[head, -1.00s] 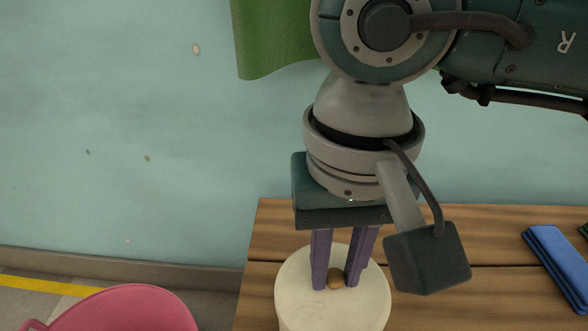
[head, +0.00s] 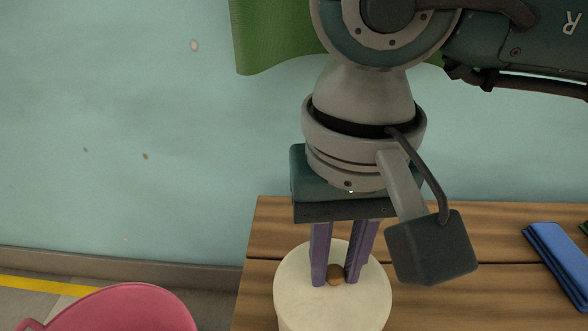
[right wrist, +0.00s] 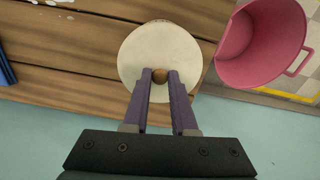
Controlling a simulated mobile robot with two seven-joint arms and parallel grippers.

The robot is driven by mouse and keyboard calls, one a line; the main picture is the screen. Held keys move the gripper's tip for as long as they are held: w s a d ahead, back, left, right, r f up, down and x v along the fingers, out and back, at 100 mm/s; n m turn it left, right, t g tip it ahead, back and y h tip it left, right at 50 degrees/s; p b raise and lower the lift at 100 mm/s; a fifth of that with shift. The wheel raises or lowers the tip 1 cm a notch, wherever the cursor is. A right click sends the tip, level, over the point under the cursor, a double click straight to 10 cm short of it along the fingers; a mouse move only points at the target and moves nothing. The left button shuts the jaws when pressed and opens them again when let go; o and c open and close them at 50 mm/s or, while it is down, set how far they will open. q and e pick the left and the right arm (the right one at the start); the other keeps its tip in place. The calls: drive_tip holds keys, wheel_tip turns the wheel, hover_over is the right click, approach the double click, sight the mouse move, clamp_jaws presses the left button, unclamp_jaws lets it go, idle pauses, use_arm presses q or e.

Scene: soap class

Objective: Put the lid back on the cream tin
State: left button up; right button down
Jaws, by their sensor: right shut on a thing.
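The cream lid (head: 300,283) is a pale round disc with a small brown knob (head: 336,273) at its middle. It shows from above in the right wrist view (right wrist: 150,48), with the knob (right wrist: 160,76) between my fingertips. My right gripper (head: 338,280) points down, shut on the knob, its purple fingers on either side. The lid lies level at the table's near left part. A pale side shows under its front rim, cut off by the picture's bottom. I cannot tell lid from tin there, nor whether the lid is seated. My left gripper is out of view.
The wooden table (head: 490,290) has free room right of the lid. A folded blue cloth (head: 558,262) lies at the right. A pink tub (head: 120,310) stands lower left, off the table. A green cloth (head: 275,40) hangs on the wall behind my arm.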

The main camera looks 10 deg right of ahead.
drive_tip(key=shift+f+b, duration=0.15)
drive_tip(key=shift+b, duration=0.45)
idle(0.9)
idle(0.3)
drive_tip(key=c, duration=0.6)
unclamp_jaws()
drive_tip(key=shift+c, duration=0.2)
drive_tip(key=o, duration=0.5)
drive_tip(key=shift+r+p, duration=1.35)
drive_tip(key=shift+r, duration=0.6)
drive_tip(key=shift+r+p, duration=0.95)
drive_tip(key=shift+r, duration=0.65)
